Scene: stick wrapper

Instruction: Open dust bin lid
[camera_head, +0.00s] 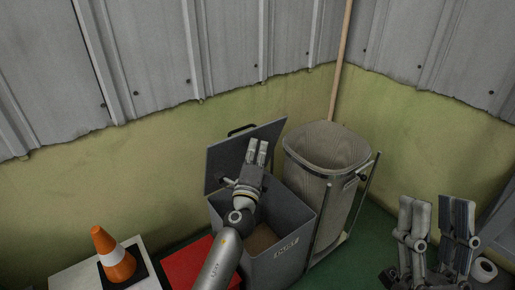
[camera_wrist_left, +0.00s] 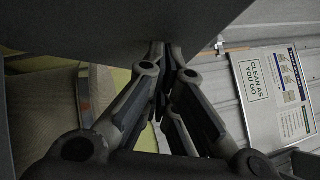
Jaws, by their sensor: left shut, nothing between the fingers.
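The grey dust bin (camera_head: 278,262) stands on the floor with a "DUST" label on its front. Its lid (camera_head: 217,160) is raised and tilted up at the back, with a dark handle (camera_head: 241,130) on its top edge. The bin's mouth is open and a brownish inside shows. My left gripper (camera_head: 257,147) is shut and empty, above the bin's opening and in front of the lid; whether it touches the lid is unclear. In the left wrist view its fingers (camera_wrist_left: 164,58) come together below a dark panel. My right gripper (camera_head: 436,207) is open and empty at the lower right.
A ribbed bin (camera_head: 325,150) in a metal frame stands close at the right. A red box (camera_head: 187,266) and an orange-white cone (camera_head: 115,256) are at the left. A "Clean as you go" sign (camera_wrist_left: 268,98) hangs on the corrugated wall. A wooden pole (camera_head: 341,65) leans behind.

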